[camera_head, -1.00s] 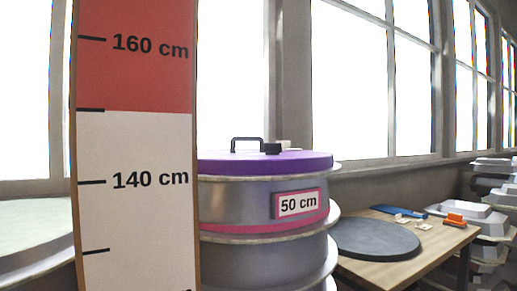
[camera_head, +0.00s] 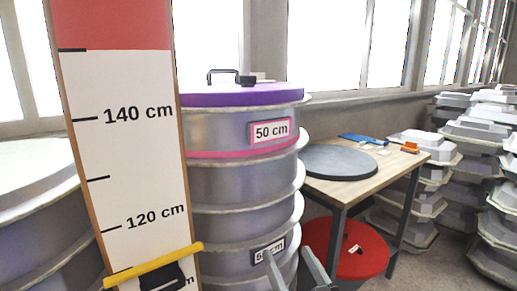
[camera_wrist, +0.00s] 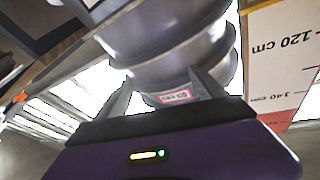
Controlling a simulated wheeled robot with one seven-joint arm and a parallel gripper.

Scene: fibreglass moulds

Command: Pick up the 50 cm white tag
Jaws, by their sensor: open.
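A white "50 cm" tag (camera_head: 271,132) in a pink frame is on the upper side of the stacked grey round moulds (camera_head: 225,168). A second white "50 cm" tag (camera_head: 269,250) in a dark frame sits lower on the stack, partly hidden by my finger. In the wrist view a small pink-framed tag (camera_wrist: 176,96) shows upside down on the mould, between my fingers in the picture. My gripper (camera_head: 294,262) is open and empty, at the bottom of the head view in front of the stack. Its fingers also show in the wrist view (camera_wrist: 163,90).
A purple lid (camera_head: 235,96) with a black handle tops the stack. A measuring board (camera_head: 125,165) with a yellow bar stands left. A wooden table (camera_head: 350,190) holds a dark disc and small white pieces. A red lid (camera_head: 345,262) is below. Grey moulds (camera_head: 480,130) stand right.

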